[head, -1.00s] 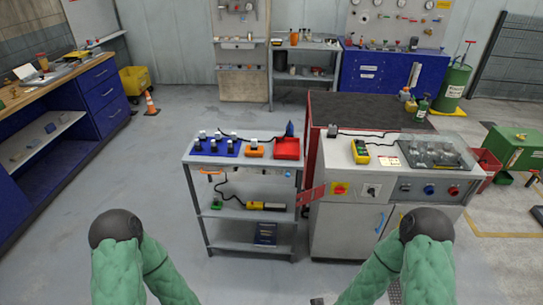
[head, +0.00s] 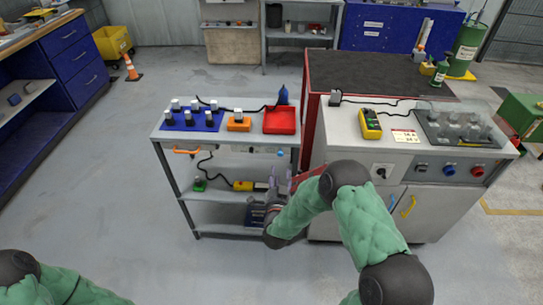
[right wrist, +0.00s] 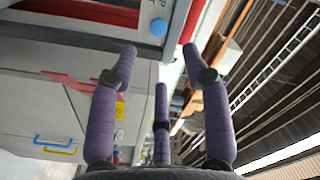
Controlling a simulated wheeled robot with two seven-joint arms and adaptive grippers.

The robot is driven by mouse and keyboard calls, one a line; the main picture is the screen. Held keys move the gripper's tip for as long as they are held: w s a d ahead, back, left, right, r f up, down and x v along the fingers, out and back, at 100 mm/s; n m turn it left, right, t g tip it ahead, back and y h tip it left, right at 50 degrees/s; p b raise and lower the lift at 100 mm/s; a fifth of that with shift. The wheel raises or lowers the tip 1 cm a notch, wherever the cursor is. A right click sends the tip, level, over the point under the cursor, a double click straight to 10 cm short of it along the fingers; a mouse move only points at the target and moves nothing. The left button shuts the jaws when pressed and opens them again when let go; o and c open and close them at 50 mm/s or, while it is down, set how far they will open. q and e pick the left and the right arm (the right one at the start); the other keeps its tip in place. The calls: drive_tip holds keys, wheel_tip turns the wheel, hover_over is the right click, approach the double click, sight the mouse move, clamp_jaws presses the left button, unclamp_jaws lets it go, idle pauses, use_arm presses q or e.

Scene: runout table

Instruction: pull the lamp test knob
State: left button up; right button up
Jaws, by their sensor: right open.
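A small round blue knob (head: 281,153) is on the front edge of the grey cart, below the red tray. It also shows in the right wrist view (right wrist: 159,27), on a light panel with lettering beside it that is mostly cut off. I cannot read the full label. My right gripper (head: 279,174) is just below and in front of this knob, pointing up toward it. In the right wrist view its fingers (right wrist: 160,68) are spread and empty, with the knob beyond the gap between the tips. My left gripper is out of view.
The cart (head: 232,143) carries black-and-white switches on a blue plate (head: 193,120), an orange box (head: 239,124) and a red tray (head: 281,120). The grey cabinet (head: 390,150) at right has another blue knob (head: 449,169) and a red knob (head: 477,171).

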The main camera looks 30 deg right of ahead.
sight(281, 155)
drive_tip(key=b+x, duration=0.2)
drive_tip(key=x, duration=0.7)
drive_tip(key=shift+w+d+f+b, duration=0.1)
drive_tip(key=shift+w+d+b, duration=0.1)
drive_tip(key=shift+w+b, duration=0.15)
